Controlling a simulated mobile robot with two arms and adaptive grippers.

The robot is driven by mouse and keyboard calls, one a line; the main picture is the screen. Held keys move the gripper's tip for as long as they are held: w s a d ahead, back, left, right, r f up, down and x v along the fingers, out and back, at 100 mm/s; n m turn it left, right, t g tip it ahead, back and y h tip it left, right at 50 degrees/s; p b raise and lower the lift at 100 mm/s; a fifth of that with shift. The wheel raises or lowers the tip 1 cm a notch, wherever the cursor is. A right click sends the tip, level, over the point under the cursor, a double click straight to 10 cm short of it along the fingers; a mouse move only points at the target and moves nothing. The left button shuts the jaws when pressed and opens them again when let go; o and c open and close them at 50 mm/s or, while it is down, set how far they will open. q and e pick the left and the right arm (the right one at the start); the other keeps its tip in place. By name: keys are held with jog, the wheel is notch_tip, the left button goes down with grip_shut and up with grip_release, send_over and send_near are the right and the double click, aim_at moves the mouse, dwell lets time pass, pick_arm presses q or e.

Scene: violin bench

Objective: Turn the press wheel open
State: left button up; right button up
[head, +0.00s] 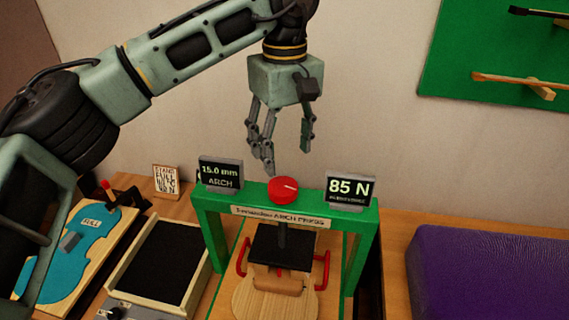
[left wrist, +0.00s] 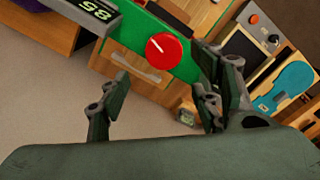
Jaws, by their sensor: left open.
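The press wheel (head: 283,190) is a red round knob with a white mark, on top of the green press frame (head: 361,250). It also shows in the left wrist view (left wrist: 164,50), beyond the fingers. My left gripper (head: 285,150) hangs above the wheel, pointing down, open and empty, apart from it. Its spread fingers show in the left wrist view (left wrist: 165,100). Under the wheel a dark screw runs to a black plate (head: 280,248) over a wooden piece. My right gripper is in neither view.
Two small displays, "15.0 mm ARCH" (head: 221,173) and "85 N" (head: 349,190), stand on the frame beside the wheel. A blue violin-shaped piece (head: 75,245) and a black pad (head: 163,258) lie left. A purple case (head: 490,275) is right; a green wall board (head: 500,60) hangs behind.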

aim_at(285, 184)
pick_arm(q)
jog(key=f, duration=0.2)
jog(key=s+f+p, duration=0.1)
jog(key=f, duration=0.1)
jog(key=shift+w+f+p, duration=0.2)
jog(key=shift+f+p, duration=0.35)
jog(key=shift+f, duration=1.15)
jog(key=c, duration=1.1)
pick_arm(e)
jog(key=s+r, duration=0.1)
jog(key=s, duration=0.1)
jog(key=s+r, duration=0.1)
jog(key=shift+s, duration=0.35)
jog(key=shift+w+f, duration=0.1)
